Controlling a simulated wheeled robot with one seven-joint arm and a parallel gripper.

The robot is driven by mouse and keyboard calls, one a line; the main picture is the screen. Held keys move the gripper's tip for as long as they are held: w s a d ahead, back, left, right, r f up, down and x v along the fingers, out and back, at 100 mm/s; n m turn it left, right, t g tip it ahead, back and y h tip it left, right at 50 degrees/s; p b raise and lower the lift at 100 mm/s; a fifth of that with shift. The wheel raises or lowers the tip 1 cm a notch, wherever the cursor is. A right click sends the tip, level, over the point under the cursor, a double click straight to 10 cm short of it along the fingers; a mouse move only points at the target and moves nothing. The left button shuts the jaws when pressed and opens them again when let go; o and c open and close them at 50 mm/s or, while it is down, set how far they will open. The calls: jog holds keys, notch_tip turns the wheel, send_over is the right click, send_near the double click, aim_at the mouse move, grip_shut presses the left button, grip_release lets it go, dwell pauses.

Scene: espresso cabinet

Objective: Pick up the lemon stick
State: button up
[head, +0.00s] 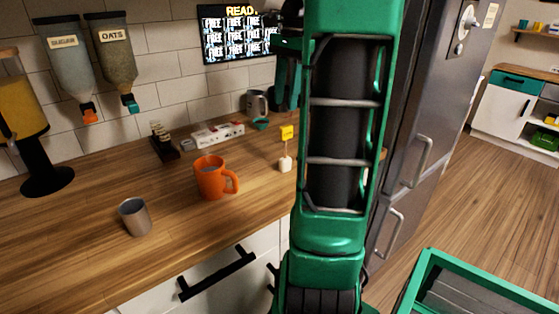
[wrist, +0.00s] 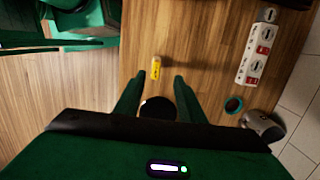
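The lemon stick, a small yellow tag on a white base, stands on the wooden counter right of the orange mug in the head view (head: 286,133). The wrist view shows it from above as a short yellow piece (wrist: 155,68). My gripper (wrist: 159,79) is open and empty, its two green fingers apart. The stick appears between and just beyond the fingertips in that view, not touched. In the head view my arm hides most of the gripper.
The orange mug (head: 210,177) and a grey metal cup (head: 135,217) stand on the counter. A white power strip (wrist: 255,55), a teal dish (wrist: 233,104) and a steel pitcher (wrist: 263,128) lie right in the wrist view. A dark fridge (head: 428,120) borders the counter.

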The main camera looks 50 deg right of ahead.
aim_at(285, 126)
jog(key=shift+s+a+f, duration=0.1)
jog(key=shift+a+f, duration=0.05)
jog(key=shift+f, duration=2.25)
jog(key=shift+s+a+f, duration=0.1)
jog(key=shift+f, duration=2.3)
grip_shut()
